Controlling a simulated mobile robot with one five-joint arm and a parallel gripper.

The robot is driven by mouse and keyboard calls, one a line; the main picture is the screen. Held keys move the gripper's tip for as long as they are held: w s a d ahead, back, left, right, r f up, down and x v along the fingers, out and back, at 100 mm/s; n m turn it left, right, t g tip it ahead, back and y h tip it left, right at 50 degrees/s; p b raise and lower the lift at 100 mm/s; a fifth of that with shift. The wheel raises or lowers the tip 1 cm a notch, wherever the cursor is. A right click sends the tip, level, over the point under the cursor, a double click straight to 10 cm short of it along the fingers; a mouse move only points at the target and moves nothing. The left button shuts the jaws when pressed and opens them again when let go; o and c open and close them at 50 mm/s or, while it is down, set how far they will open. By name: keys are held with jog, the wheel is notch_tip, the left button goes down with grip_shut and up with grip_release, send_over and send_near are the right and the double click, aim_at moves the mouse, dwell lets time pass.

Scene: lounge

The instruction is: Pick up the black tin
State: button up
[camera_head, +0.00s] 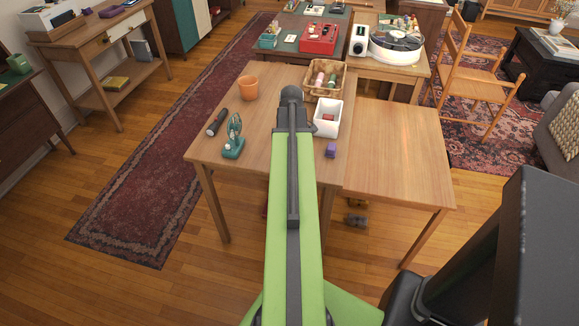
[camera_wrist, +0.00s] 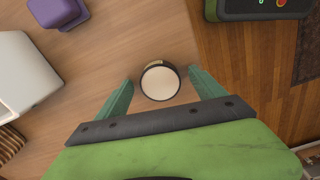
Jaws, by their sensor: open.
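The black tin (camera_wrist: 160,82) shows in the wrist view as a short round tin with a dark side and a pale cream disc facing the camera. It is on the wooden table, near the table's edge. My gripper (camera_wrist: 162,90) is open, with one teal finger to the left of the tin and one to the right. Gaps show between the tin and both fingers. In the head view I cannot make out the tin or the fingers; my green arm covers part of the table.
The table's right part is clear.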

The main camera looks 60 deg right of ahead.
jog(key=shift+r, duration=0.1)
jog(key=c, duration=1.6)
jog(key=shift+o, duration=0.2)
jog(key=shift+r+p, duration=0.45)
jog(key=shift+p, duration=0.1)
notch_tip(320, 180, up, 4)
jog(key=p, duration=0.3)
jog(key=shift+f+p, duration=0.1)
jog(key=shift+p, duration=0.3)
jog(key=s+r+p, duration=0.6)
jog(key=s, duration=0.5)
jog(key=shift+s+d+r, duration=0.15)
jog(key=shift+s, duration=0.25)
